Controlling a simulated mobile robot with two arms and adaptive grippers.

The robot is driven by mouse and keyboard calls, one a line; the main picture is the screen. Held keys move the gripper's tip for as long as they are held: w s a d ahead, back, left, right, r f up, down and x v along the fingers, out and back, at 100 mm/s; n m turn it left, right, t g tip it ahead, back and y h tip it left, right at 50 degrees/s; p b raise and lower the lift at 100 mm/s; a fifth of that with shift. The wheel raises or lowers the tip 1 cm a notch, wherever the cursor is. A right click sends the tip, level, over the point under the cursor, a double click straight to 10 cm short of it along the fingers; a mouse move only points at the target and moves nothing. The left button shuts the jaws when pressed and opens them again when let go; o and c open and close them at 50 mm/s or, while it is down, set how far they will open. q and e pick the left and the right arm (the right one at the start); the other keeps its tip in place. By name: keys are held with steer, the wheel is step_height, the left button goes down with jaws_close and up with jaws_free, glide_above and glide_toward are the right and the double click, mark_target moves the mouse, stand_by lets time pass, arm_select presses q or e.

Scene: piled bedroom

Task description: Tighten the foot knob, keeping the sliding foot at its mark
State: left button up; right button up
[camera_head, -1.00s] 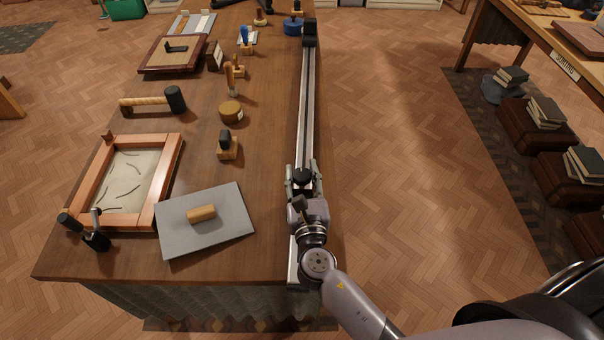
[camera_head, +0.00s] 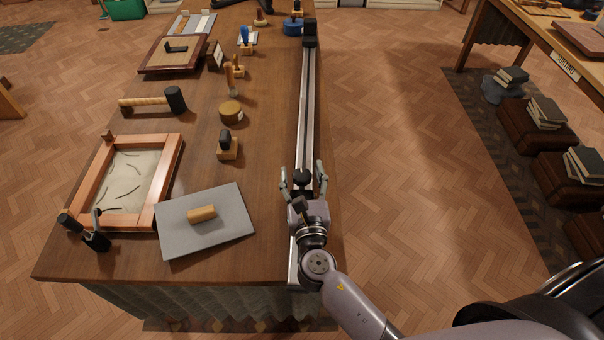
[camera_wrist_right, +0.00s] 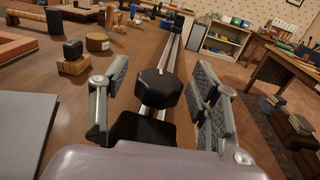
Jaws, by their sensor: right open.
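The foot knob (camera_head: 302,176) is black and faceted. In the right wrist view the knob (camera_wrist_right: 157,88) stands above the black sliding foot (camera_wrist_right: 142,130), which sits on the metal rail (camera_head: 306,110). The rail runs along the table's right edge to a black end block (camera_head: 310,33). My right gripper (camera_head: 303,176) is open, with one finger on each side of the knob. In the wrist view, gaps show between knob and both fingers. The foot is mostly hidden in the head view, and I cannot make out its mark. My left gripper is not in view.
Right of the table is open floor (camera_head: 400,150).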

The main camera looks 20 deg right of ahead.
steer(key=s+a, duration=0.2)
steer(key=s, duration=0.9)
steer(key=shift+s, duration=0.35)
steer(key=shift+a, duration=0.1)
